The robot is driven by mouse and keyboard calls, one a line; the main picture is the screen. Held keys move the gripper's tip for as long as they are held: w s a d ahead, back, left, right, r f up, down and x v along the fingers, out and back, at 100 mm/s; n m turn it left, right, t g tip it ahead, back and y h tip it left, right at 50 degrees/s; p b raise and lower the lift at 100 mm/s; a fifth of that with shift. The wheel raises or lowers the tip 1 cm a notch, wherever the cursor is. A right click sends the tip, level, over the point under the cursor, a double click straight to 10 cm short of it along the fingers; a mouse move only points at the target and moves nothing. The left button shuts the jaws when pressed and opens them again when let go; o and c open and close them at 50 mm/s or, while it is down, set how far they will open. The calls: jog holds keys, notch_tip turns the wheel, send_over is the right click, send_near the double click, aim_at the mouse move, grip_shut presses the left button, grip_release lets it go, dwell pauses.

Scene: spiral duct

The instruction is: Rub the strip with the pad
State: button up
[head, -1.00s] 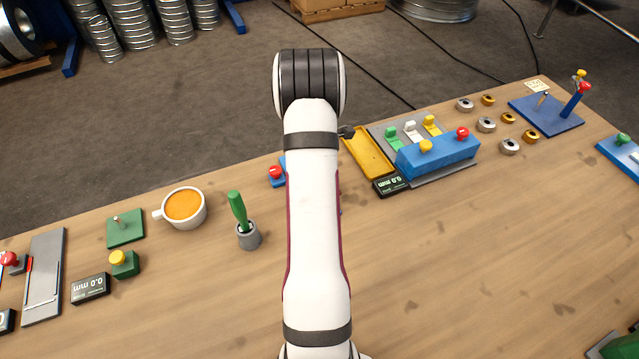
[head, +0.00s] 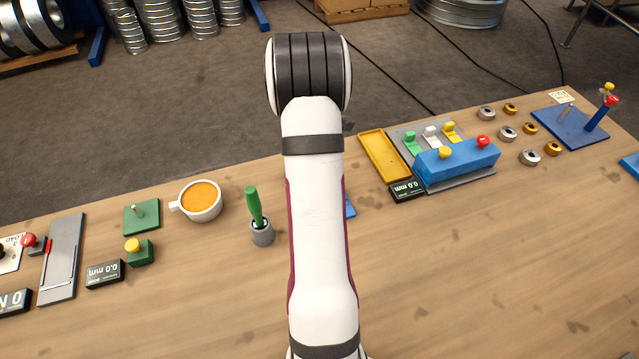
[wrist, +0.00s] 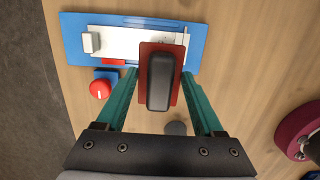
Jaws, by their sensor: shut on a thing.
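In the wrist view, my gripper (wrist: 158,80) has teal fingers shut on the pad (wrist: 172,52). The pad is a red plate with a dark grey grip on top. The strip (wrist: 120,41) is a pale, flat piece lying on a blue base (wrist: 75,50). The pad's far end overlaps the right part of the strip in this view; I cannot tell whether they touch. In the head view, my own arm hides the gripper, the pad and the strip, and only a corner of the blue base (head: 350,207) shows at the arm's right.
A red knob (wrist: 99,88) on a blue block stands near the base. In the head view, a green-handled tool in a grey cup (head: 262,233) and an orange-filled mug (head: 203,202) stand left of my arm. A yellow tray (head: 384,156) and blue block (head: 458,162) stand right. The front right bench is clear.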

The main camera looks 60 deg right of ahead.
jog(key=shift+r, duration=1.7)
jog(key=shift+w, duration=0.1)
